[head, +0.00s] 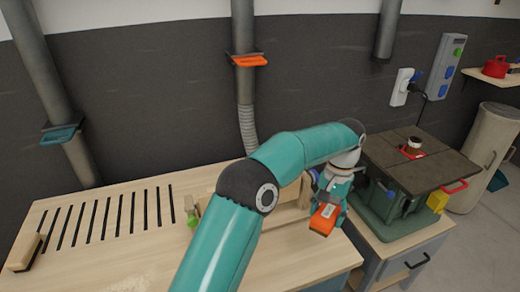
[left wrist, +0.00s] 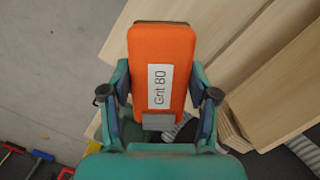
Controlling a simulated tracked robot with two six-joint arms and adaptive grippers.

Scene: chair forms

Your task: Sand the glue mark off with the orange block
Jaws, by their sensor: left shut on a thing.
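The orange block (head: 325,217) with a white label is in my left gripper (head: 335,196), near the right end of the workbench. In the left wrist view the block (left wrist: 161,60) reads "Grit 80" and sits between the two fingers of the gripper (left wrist: 158,100), which are shut on its sides. A pale wooden piece (head: 287,217) lies on the bench behind my left arm, which hides part of it. I cannot make out a glue mark in either view. My right gripper does not show.
The slotted workbench (head: 120,255) has free room at the left and front. A wooden block (head: 25,252) lies at its left edge. A green-handled tool (head: 191,212) stands near the wooden piece. A green machine with a dark table (head: 420,165) stands at the right.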

